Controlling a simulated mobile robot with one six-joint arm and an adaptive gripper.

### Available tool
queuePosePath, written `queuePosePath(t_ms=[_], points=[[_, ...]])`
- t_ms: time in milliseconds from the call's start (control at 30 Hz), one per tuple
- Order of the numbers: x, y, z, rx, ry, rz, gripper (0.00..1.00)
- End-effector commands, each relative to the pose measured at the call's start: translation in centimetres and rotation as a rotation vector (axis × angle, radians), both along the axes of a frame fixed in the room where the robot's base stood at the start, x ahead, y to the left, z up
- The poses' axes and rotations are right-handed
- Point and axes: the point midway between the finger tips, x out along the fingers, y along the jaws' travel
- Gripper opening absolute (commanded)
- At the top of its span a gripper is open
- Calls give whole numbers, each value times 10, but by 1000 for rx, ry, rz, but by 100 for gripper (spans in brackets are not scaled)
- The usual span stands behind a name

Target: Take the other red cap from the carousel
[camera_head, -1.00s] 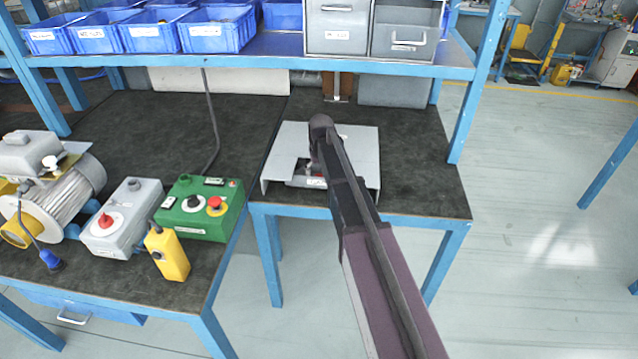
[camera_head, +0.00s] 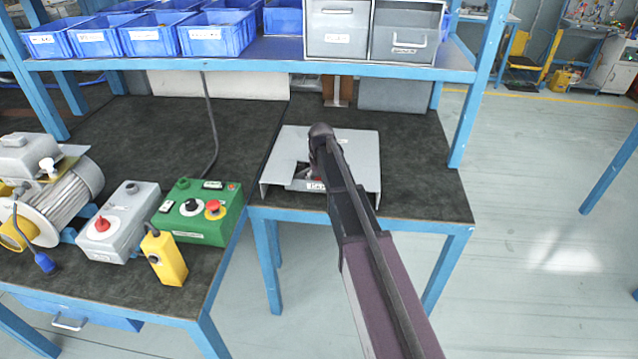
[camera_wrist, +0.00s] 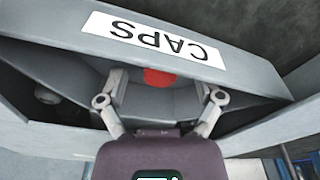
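The carousel is in a grey sheet-metal housing (camera_head: 355,150) on the right-hand bench; its white CAPS label (camera_wrist: 150,38) shows upside down in the wrist view. One red cap (camera_wrist: 158,78) shows inside the housing's opening, below the label, partly hidden by the housing edge. My gripper (camera_wrist: 159,88) is open, its two fingers spread to the left and right of the red cap. A gap shows between each finger and the cap.
A green control box (camera_head: 203,212), a grey switch box (camera_head: 120,225) and a yellow pendant (camera_head: 166,258) stand on the left bench beside a motor blower (camera_head: 60,205). A shelf with blue bins (camera_head: 215,33) and grey drawers (camera_head: 337,27) hangs above.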

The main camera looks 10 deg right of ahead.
Motion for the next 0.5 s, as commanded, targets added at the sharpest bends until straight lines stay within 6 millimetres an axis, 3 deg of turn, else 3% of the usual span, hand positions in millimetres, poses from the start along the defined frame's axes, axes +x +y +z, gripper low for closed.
queuePosePath(t_ms=[33, 200, 500], points=[[0, 0, 0, 0, 0, 0, 65], [0, 0, 0, 0, 0, 0, 33], [0, 0, 0, 0, 0, 0, 31]])
